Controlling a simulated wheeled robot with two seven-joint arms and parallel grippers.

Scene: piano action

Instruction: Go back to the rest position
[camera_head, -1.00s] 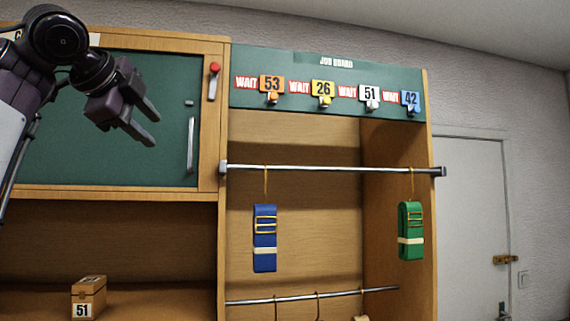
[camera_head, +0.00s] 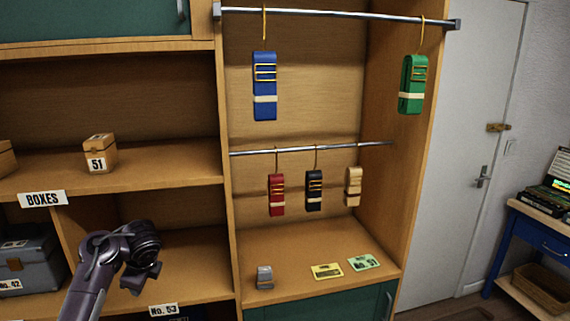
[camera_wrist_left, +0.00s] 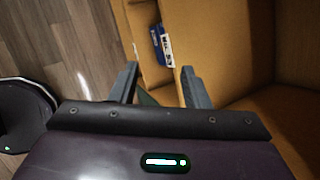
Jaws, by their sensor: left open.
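My left gripper (camera_head: 142,280) is low in the head view, in front of the lower shelves of the wooden cabinet, mostly hidden behind its own wrist. In the left wrist view its two fingers (camera_wrist_left: 160,85) stand apart with nothing between them. Beyond the fingers that view shows wooden panels and a small blue item with a white label (camera_wrist_left: 161,46). My right gripper is in neither view.
The cabinet shelf (camera_head: 180,165) holds a box marked 51 (camera_head: 100,153). Blue (camera_head: 264,85) and green (camera_head: 412,84) straps hang from the upper rail, several smaller ones from the lower rail. Cards (camera_head: 327,271) lie below. A grey case (camera_head: 30,262) stands lower left.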

